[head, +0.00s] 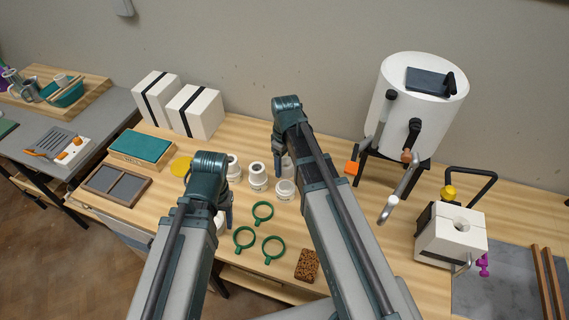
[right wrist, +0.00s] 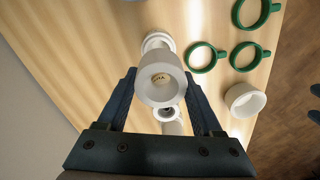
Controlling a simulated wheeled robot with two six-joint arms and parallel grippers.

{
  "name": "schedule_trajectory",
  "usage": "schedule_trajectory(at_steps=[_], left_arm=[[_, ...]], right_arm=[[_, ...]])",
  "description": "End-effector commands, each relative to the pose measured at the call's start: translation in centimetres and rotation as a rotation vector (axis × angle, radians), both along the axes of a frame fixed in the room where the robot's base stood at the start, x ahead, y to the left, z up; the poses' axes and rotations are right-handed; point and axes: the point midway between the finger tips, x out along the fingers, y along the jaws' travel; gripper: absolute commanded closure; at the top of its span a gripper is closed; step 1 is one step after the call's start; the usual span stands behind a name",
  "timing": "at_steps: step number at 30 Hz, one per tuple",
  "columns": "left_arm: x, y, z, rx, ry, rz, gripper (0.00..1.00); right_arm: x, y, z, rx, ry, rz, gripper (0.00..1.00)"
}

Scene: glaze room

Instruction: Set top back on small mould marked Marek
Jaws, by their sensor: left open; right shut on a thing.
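My right gripper (right wrist: 163,88) is shut on a white ring-shaped mould top (right wrist: 150,96), held above the row of small moulds. Through its hole a small dark marking shows, too small to read. In the head view, small white moulds stand in a row: one at left (head: 235,171), one in the middle (head: 258,182) and one at right (head: 286,191). In the right wrist view, one mould (right wrist: 157,40) is partly hidden behind the held top. My left gripper (head: 227,208) is open near a loose white ring (right wrist: 246,98), largely hidden by it in the head view. I cannot tell which mould is marked Marek.
Green-handled rings (head: 243,237) and a brown cork block (head: 307,265) lie at the bench front. A white kiln (head: 420,105) and a white block (head: 452,236) with clamps stand at right. White boxes (head: 196,112) and a green-topped block (head: 141,148) stand at left.

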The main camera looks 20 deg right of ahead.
Motion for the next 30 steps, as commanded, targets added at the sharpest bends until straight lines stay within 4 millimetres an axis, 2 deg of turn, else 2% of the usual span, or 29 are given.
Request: schedule_trajectory(at_steps=[19, 30], left_arm=[[0.0, 0.0, -5.2, 0.0, 0.0, 0.0, 0.42], [0.0, 0.0, -5.8, 0.0, 0.0, 0.0, 0.42]], right_arm=[[0.0, 0.0, -5.2, 0.0, 0.0, 0.0, 1.0], [0.0, 0.0, -5.8, 0.0, 0.0, 0.0, 1.0]])
